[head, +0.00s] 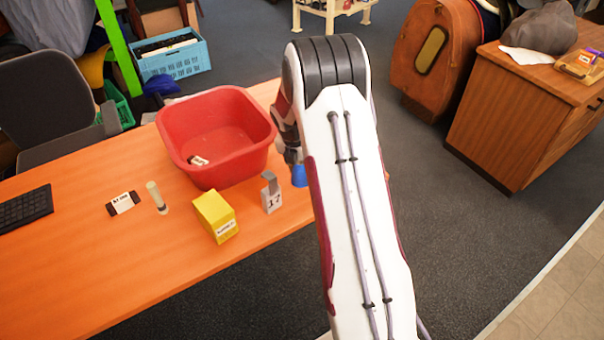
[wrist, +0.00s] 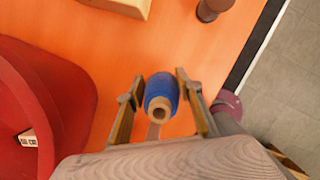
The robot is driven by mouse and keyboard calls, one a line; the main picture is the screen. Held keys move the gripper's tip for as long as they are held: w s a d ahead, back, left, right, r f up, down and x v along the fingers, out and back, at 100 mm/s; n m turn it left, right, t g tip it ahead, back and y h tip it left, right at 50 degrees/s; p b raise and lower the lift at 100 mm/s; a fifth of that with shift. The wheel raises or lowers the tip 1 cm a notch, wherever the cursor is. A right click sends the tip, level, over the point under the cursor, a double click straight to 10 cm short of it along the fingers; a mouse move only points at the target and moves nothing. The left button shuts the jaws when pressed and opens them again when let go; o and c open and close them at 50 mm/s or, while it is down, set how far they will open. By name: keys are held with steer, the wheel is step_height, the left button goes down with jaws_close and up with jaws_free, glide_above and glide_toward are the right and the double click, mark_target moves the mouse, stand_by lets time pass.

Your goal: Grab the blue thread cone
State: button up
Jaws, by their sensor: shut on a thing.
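The blue thread cone (wrist: 159,90) is between the two fingers of my gripper (wrist: 160,78) in the wrist view. Its brown core end faces the camera. My gripper is shut on it. In the head view a small blue part of the cone (head: 299,176) shows beside my arm, over the orange table near its front edge. My arm hides most of the gripper there. I cannot tell whether the cone touches the table.
A red tub (head: 215,130) with a small labelled item inside stands left of my gripper. A yellow box (head: 215,216), a grey block with a numbered label (head: 271,192), a pale cylinder (head: 157,197) and a dark labelled item (head: 123,203) sit nearby. The table's front left is clear.

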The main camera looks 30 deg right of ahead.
steer(key=shift+r, duration=3.9)
